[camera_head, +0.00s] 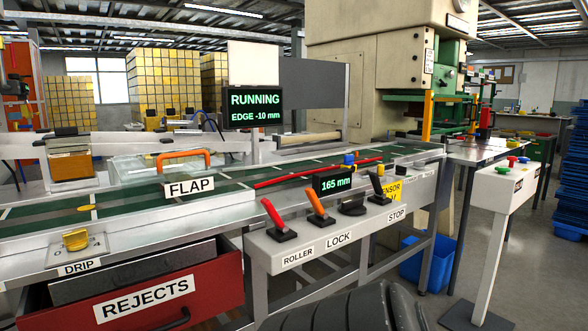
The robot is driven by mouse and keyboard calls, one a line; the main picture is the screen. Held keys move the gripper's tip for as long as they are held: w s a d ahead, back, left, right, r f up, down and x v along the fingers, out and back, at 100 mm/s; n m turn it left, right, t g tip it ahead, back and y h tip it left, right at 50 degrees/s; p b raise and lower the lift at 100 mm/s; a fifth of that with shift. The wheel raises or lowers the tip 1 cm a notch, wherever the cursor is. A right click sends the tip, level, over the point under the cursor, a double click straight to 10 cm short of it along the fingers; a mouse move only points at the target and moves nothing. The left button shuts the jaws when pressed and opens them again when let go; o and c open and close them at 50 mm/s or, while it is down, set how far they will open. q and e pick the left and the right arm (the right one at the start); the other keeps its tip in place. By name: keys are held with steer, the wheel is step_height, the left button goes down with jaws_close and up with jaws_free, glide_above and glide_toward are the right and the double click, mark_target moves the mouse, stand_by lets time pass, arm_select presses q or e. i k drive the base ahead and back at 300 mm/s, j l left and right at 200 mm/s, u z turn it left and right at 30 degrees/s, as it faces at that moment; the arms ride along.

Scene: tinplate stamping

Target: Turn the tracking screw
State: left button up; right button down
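No part is labelled as the tracking screw. A black round knob (352,207) sits on the grey control panel (262,252), between the orange lever (319,207) and the black lever (379,189); I cannot tell whether it is the screw. A red lever (278,219) stands at the panel's left, above the ROLLER label. The dark screen (254,107) reads RUNNING, EDGE -10 mm. A small display (332,183) reads 165 mm.
A green belt (140,198) runs along the line behind the panel, with a FLAP label and an orange handle (183,158). A yellow DRIP knob (76,240) is at left, above the red REJECTS drawer (215,279). A white button pedestal (497,225) stands at right.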

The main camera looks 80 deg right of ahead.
mark_target(417, 164)
steer(key=z, duration=3.25)
